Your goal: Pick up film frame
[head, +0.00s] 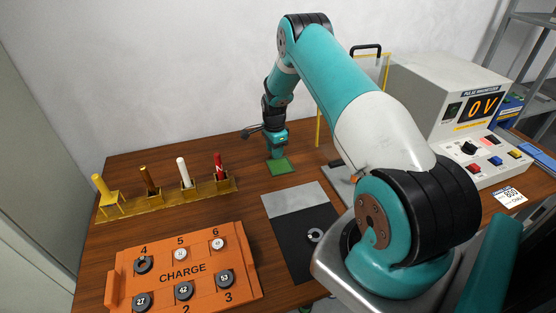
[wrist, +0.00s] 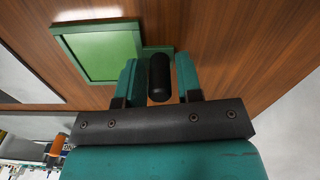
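The film frame (head: 281,166) is a flat green square lying on the wooden table below my gripper (head: 277,153) in the head view. In the wrist view the film frame (wrist: 104,55) shows a raised green rim and a small tab on its right. A black upright handle (wrist: 159,78) stands by that tab. My gripper (wrist: 160,82) has one teal finger on each side of the handle, with narrow gaps showing, so it looks open around it. The handle's lower join to the frame is partly hidden.
An orange CHARGE tray (head: 184,290) with several round magnets sits at the front left. A brass rack (head: 160,202) with coloured sticks stands behind it. A grey-and-black mat (head: 290,250) with a ring lies in front. The pulse magnetizer (head: 436,92) stands right.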

